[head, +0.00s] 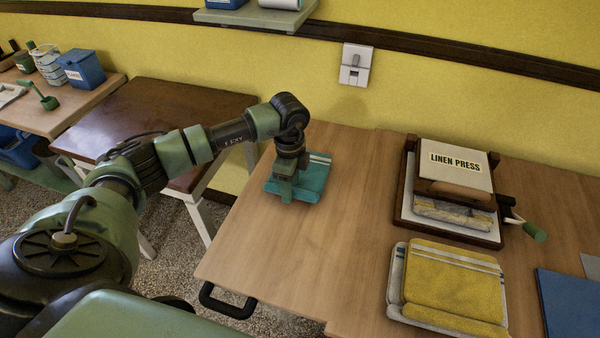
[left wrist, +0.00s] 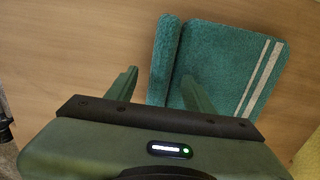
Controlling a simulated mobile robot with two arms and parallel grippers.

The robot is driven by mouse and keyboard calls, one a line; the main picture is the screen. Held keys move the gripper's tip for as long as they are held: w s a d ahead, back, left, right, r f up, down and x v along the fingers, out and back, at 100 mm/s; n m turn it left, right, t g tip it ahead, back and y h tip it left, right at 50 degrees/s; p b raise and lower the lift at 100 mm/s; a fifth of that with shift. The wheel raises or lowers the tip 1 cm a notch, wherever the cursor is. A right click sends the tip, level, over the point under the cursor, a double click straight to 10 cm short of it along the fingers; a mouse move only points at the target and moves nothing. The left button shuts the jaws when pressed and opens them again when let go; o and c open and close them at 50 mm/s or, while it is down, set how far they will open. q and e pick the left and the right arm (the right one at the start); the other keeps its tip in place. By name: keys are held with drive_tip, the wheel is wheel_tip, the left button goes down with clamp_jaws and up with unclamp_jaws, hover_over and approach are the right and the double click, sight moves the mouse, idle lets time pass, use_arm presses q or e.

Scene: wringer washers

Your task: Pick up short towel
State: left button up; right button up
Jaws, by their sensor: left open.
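A small folded teal towel (head: 313,180) with white stripes lies on the wooden table, near its left end. In the left wrist view the towel (left wrist: 225,65) has a rolled or folded left edge. My left gripper (head: 285,190) points down at the towel and hides part of it. In the left wrist view the left gripper (left wrist: 160,88) is open and empty. Its right finger is over the towel, and its left finger is over bare table beside the folded edge. I cannot tell whether the fingers touch the towel. My right gripper is not in view.
A yellow folded towel (head: 455,282) lies on pale cloth at the front. Behind it stands a linen press (head: 455,170) with a green-handled crank. A blue flat item (head: 570,300) lies at right. The table's middle (head: 345,235) is clear. A darker table (head: 150,110) stands left.

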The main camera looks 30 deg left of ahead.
use_arm(q)
clamp_jaws()
drive_tip(key=shift+r, duration=0.15)
